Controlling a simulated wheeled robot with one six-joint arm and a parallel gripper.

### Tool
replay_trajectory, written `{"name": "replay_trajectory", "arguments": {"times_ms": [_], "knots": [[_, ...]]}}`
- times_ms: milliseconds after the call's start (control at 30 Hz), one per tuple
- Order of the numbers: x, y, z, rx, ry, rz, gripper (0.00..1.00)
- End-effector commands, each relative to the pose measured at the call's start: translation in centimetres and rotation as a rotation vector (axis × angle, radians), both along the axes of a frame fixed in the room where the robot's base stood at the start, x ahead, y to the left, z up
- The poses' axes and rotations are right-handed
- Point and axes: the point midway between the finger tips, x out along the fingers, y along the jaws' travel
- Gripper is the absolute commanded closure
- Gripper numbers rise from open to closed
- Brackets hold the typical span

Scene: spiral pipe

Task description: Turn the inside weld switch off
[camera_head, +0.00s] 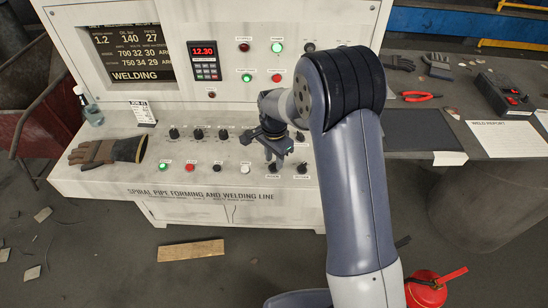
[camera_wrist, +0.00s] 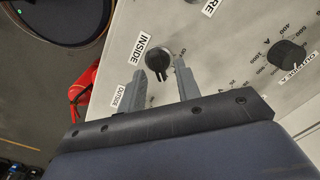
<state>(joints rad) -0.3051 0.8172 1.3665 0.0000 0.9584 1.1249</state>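The inside switch is a round black knob (camera_wrist: 158,60) with a raised grip, on the pale panel beside a label reading INSIDE. It is in the wrist view, at the upper middle. My gripper (camera_wrist: 160,66) is open, with one grey finger on each side of the knob. I cannot tell whether the fingers touch it. In the head view my gripper (camera_head: 276,158) hangs over the lower right of the console, above a dark knob (camera_head: 272,169). Another dark knob (camera_head: 302,168) is just to its right.
A row of dial knobs (camera_head: 197,134) runs along the console. Below are a green lamp button (camera_head: 163,166), a red button (camera_head: 190,168) and a white button (camera_head: 245,169). A work glove (camera_head: 105,152) lies at left. A large dial (camera_wrist: 287,53) shows at right in the wrist view.

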Motion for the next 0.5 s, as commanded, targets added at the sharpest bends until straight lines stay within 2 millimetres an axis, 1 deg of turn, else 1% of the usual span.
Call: {"name": "replay_trajectory", "arguments": {"times_ms": [100, 367, 500], "knots": [[-0.03, -0.01, -0.60, 0.000, 0.000, 0.000, 0.68], [-0.01, -0.01, -0.73, 0.001, -0.001, 0.000, 0.68], [-0.01, -0.01, -0.71, 0.001, -0.001, 0.000, 0.79]]}}
